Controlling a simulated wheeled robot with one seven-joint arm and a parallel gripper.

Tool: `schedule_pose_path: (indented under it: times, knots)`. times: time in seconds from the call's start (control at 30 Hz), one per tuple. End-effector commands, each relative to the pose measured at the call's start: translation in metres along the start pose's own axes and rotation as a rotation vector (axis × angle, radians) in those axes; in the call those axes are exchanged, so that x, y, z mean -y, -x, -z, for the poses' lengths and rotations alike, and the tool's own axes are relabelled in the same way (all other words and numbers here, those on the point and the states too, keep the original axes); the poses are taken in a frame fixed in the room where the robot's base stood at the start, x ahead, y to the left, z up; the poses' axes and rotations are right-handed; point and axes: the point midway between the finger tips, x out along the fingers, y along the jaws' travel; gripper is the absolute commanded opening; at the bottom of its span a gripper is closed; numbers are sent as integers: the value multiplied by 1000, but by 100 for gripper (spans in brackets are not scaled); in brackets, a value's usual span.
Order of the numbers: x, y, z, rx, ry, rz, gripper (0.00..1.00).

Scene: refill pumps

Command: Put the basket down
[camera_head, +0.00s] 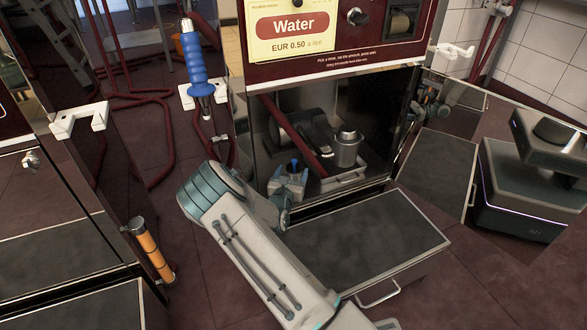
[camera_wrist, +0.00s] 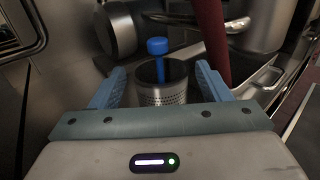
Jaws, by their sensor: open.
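The basket is a small perforated metal cup with a blue knob on a stem; in the wrist view the basket (camera_wrist: 160,96) stands upright between my gripper's two blue fingers. My gripper (camera_wrist: 158,84) is open, with one finger on each side of the basket. Some room seems to show beside the cup, but whether either finger touches it is hard to tell. The basket's lower part is hidden by my gripper's body. In the head view my gripper (camera_head: 288,184) reaches into the open lower compartment, and the basket is mostly hidden there.
The water pump's cabinet (camera_head: 317,35) stands above the compartment. Inside, a dark red hose (camera_head: 296,135) slants down beside a silver canister (camera_head: 346,148). A dark flat-topped step (camera_head: 365,235) is in front. A blue nozzle (camera_head: 195,70) hangs at left.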

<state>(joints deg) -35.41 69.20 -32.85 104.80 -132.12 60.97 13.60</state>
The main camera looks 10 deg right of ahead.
Motion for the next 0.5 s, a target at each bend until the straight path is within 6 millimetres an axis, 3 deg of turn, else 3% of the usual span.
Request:
schedule_pose_path:
  times: [0.3,0.5]
  knots:
    - [0,69,-3,-3,4,-2,70]
    - [0,94,-2,-1,2,-1,70]
